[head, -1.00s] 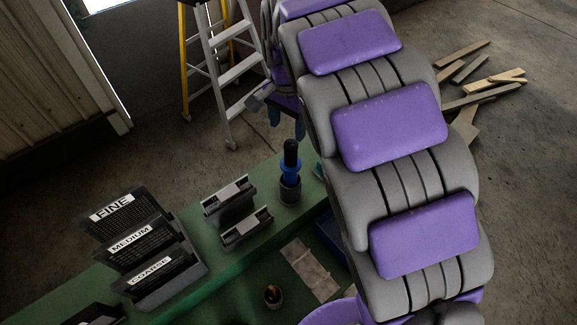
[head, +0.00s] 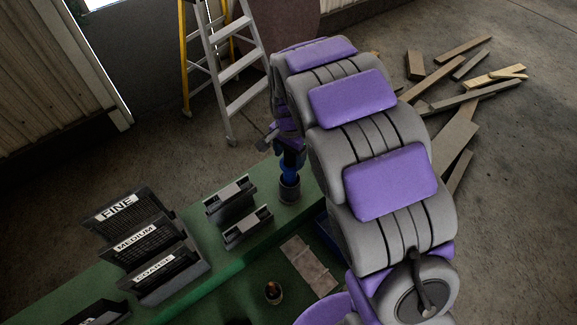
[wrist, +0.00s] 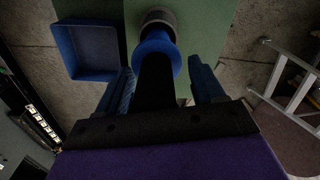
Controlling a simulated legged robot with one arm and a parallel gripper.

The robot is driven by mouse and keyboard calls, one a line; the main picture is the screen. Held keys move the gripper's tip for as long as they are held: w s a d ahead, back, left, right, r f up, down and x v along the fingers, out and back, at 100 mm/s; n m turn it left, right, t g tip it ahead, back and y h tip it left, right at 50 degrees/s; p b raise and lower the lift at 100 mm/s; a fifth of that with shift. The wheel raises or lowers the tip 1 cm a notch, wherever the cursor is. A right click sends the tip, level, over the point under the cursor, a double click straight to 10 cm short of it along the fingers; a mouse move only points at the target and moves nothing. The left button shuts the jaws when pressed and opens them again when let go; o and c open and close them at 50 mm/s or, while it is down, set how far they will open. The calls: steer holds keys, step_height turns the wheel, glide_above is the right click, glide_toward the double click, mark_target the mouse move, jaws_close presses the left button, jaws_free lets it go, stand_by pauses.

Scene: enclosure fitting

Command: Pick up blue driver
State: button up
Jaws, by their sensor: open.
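The blue driver (head: 289,172) stands upright in a dark round holder (head: 289,189) on the green bench, with its upper part hidden by my gripper in the head view. In the wrist view the blue collar of the driver (wrist: 155,47) shows above the round holder (wrist: 158,19), and its black handle runs back toward my gripper. My gripper (wrist: 160,88) is open, with one blue-padded finger on each side of the handle. I see a gap between the right finger and the handle; whether the left finger touches is unclear.
A blue open bin (wrist: 88,50) is beside the holder. Two dark grey fixtures (head: 230,198) and labelled sanding racks (head: 140,240) stand left on the green bench (head: 200,298). A stepladder (head: 228,80) stands behind. Wood offcuts (head: 455,145) lie on the floor at right.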

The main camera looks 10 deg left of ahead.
steer(key=shift+f, duration=0.15)
steer(key=shift+d, duration=0.15)
steer(key=shift+c, duration=0.2)
steer(key=shift+c, duration=0.7)
jaws_close()
